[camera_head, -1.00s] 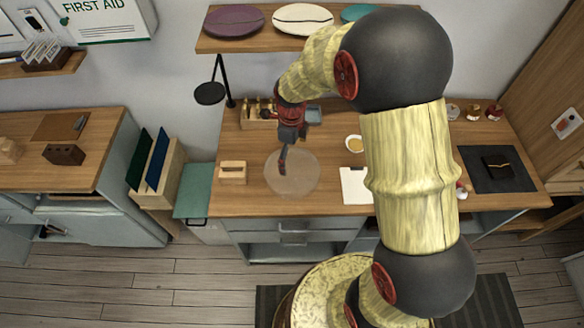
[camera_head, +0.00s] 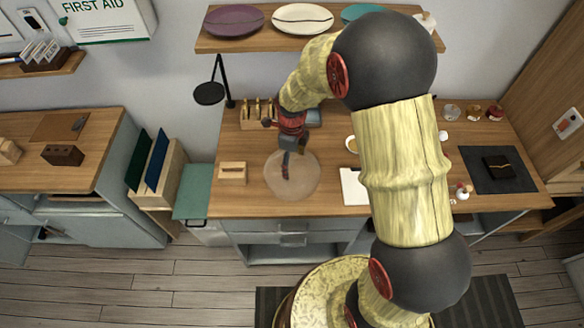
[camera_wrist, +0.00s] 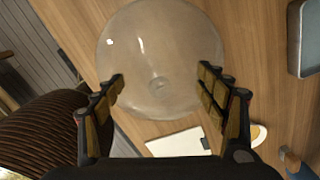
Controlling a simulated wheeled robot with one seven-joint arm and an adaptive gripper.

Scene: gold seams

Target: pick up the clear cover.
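The clear cover (camera_head: 291,175) is a see-through round dome standing on the wooden counter, left of the counter's middle. In the wrist view the cover (camera_wrist: 160,45) fills the upper middle, with a small knob-like spot near its centre. My gripper (camera_head: 287,166) is over the cover in the head view. In the wrist view my gripper (camera_wrist: 162,78) is open, with one finger on each side of the cover's near part. I cannot tell whether the fingers touch it. What is under the cover is unclear.
A small wooden box (camera_head: 232,173) stands left of the cover. A white sheet (camera_head: 354,187) and a bowl (camera_head: 351,144) are to the right. A wooden rack (camera_head: 252,112) and a black lamp (camera_head: 210,93) are behind. My arm hides part of the counter's right side.

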